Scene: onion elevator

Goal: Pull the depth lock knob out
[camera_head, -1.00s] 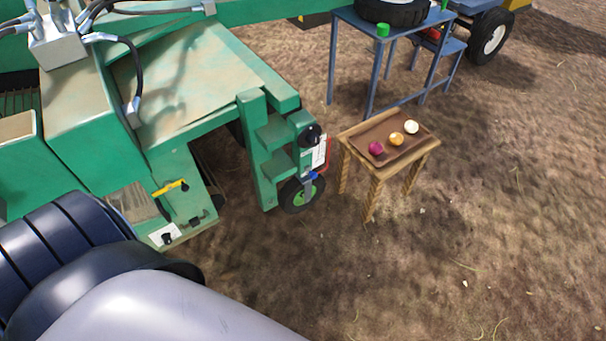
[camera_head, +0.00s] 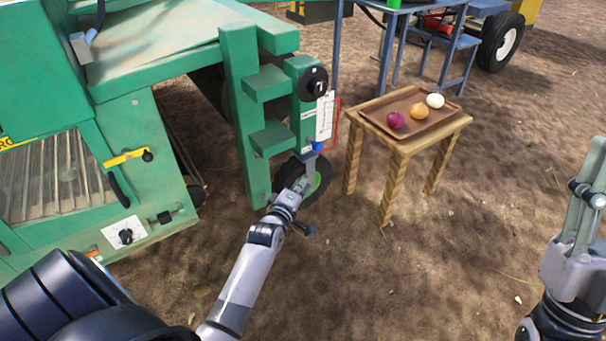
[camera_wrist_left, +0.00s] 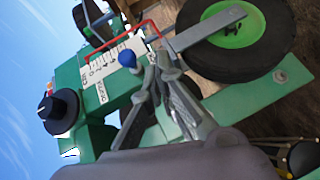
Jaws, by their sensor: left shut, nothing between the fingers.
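The small blue knob (camera_head: 317,146), which looks like the depth lock knob, is on the green post beside the scale plate, above the gauge wheel. It also shows in the left wrist view (camera_wrist_left: 127,60). My left gripper (camera_head: 304,184) is shut and empty, just below the blue knob in the head view. In the left wrist view its fingertips (camera_wrist_left: 158,66) are close beside the knob; I cannot tell if they touch it. My right gripper (camera_head: 599,165) is at the right edge, partly cut off, far from the knob.
A larger black knob (camera_head: 312,84) sits on the post above. The gauge wheel (camera_head: 318,190) with a green hub is behind my left gripper. A wooden table (camera_head: 463,121) with a tray of onions stands to the right. Open soil lies in front.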

